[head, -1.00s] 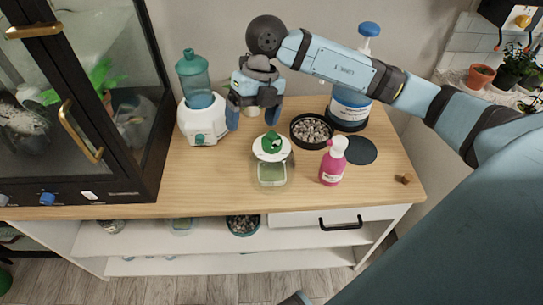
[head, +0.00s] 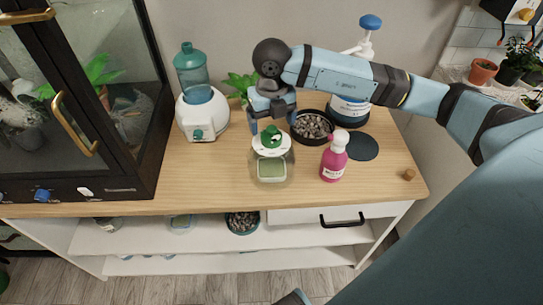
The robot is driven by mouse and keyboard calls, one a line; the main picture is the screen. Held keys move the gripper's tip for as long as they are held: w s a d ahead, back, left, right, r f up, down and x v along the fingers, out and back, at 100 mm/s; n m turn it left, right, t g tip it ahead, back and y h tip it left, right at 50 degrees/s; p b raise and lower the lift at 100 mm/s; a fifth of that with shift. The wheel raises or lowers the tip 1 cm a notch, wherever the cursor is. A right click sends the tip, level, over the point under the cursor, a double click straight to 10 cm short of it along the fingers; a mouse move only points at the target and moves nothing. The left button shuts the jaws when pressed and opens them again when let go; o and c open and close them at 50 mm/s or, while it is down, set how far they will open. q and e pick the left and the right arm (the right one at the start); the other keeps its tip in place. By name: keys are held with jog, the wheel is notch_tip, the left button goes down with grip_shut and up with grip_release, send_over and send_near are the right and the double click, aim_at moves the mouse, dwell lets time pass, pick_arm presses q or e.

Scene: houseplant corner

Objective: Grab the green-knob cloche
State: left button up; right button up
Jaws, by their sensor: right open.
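The green-knob cloche (head: 272,165) stands on the wooden counter. It is a clear jar shape with a white top, a green knob (head: 271,136) and a green label on its front. My right gripper (head: 273,127) is open, just above and behind the knob, with its fingers pointing down. One finger shows left of the knob; the other is partly hidden. I cannot tell whether the fingers touch the knob. My left gripper is not in view.
A pink spray bottle (head: 334,158) stands close right of the cloche. A bowl of pebbles (head: 312,126) and a blue-topped pump bottle (head: 351,107) stand behind. A white-and-teal dispenser (head: 202,115) is at left, beside a black glass cabinet (head: 85,189). The front counter is clear.

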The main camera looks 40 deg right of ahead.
aim_at(271, 128)
notch_tip(271, 128, down, 4)
jog(key=shift+a+f, duration=0.1)
jog(key=shift+f, duration=0.05)
grip_shut()
dwell(0.3)
